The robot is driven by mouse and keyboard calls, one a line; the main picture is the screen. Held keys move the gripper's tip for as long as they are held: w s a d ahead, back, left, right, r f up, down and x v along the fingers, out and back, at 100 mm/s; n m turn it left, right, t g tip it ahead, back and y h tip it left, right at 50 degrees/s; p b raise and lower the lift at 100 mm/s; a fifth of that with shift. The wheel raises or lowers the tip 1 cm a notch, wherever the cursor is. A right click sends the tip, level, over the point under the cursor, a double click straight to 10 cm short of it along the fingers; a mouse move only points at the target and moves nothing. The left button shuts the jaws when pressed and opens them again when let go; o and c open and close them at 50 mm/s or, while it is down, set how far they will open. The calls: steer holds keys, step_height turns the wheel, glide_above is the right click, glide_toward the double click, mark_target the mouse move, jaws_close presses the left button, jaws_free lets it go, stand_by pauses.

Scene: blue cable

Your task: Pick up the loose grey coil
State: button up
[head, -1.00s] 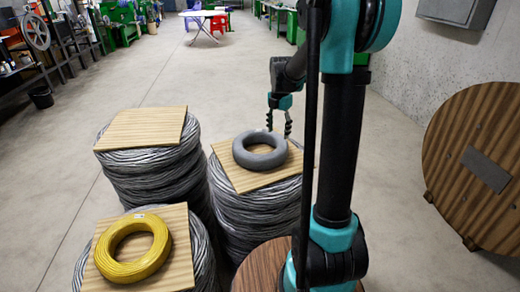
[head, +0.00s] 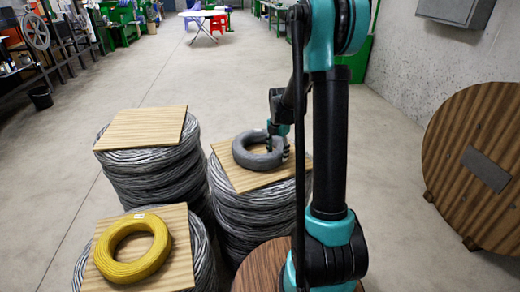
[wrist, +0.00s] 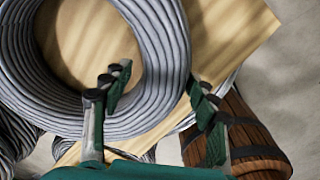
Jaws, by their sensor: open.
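The loose grey coil (head: 245,155) lies flat on a square wooden board (head: 225,170) on top of a stack of grey cable. My gripper (head: 277,146) is at the right side of this coil. In the wrist view, the grey coil (wrist: 168,45) fills the upper left. My gripper (wrist: 155,82) is open there, with one finger over the coil's hole and the other outside its rim, so the ring's wall lies between them. I cannot tell whether the fingers touch the coil.
A yellow coil (head: 112,268) lies on a board on the front-left stack. Another stack with a bare board (head: 142,128) stands behind it. A brown round wooden top (head: 262,262) is close in front. A large wooden reel (head: 475,150) stands at right.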

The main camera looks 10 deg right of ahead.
steer(key=shift+c, duration=0.4)
jaws_close()
steer(key=shift+r, duration=0.1)
